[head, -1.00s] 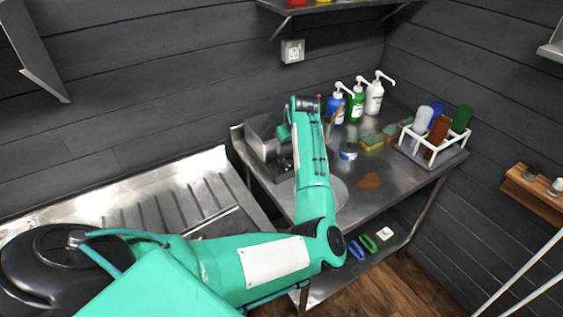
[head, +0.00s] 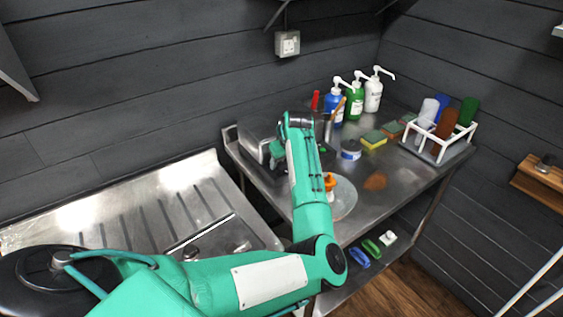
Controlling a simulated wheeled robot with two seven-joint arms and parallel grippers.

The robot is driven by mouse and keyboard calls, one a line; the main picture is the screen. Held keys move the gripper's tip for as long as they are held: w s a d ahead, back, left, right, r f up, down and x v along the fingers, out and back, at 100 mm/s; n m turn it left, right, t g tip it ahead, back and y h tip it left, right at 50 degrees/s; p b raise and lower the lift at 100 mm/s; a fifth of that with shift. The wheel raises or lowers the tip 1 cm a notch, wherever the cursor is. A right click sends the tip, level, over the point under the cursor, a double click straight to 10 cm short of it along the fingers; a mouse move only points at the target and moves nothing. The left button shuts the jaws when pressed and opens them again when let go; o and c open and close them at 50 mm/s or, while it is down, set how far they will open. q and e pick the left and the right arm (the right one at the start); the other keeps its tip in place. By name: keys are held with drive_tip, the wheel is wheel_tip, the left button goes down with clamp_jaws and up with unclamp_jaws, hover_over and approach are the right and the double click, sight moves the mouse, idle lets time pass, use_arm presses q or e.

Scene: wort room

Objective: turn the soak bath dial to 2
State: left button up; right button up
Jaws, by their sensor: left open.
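The soak bath appears to be the steel box (head: 252,138) at the left end of the steel table, partly hidden by my left arm. Its dial cannot be made out; my wrist and gripper cover that side. My left gripper (head: 271,163) is at the box's near right side, small and dark below the green wrist. It is open, with nothing seen between its fingers. Whether it touches the box or a dial cannot be told. My right gripper is not in view.
On the steel table (head: 393,170) are a round plate (head: 345,198) with an orange item (head: 330,182), several pump bottles (head: 373,93), sponges (head: 374,140) and a white rack (head: 446,150) of coloured cups. A ribbed drainer (head: 120,210) lies left. A wall socket (head: 287,44) is above.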

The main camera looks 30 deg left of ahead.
use_arm(q)
drive_tip(key=shift+r, duration=0.1)
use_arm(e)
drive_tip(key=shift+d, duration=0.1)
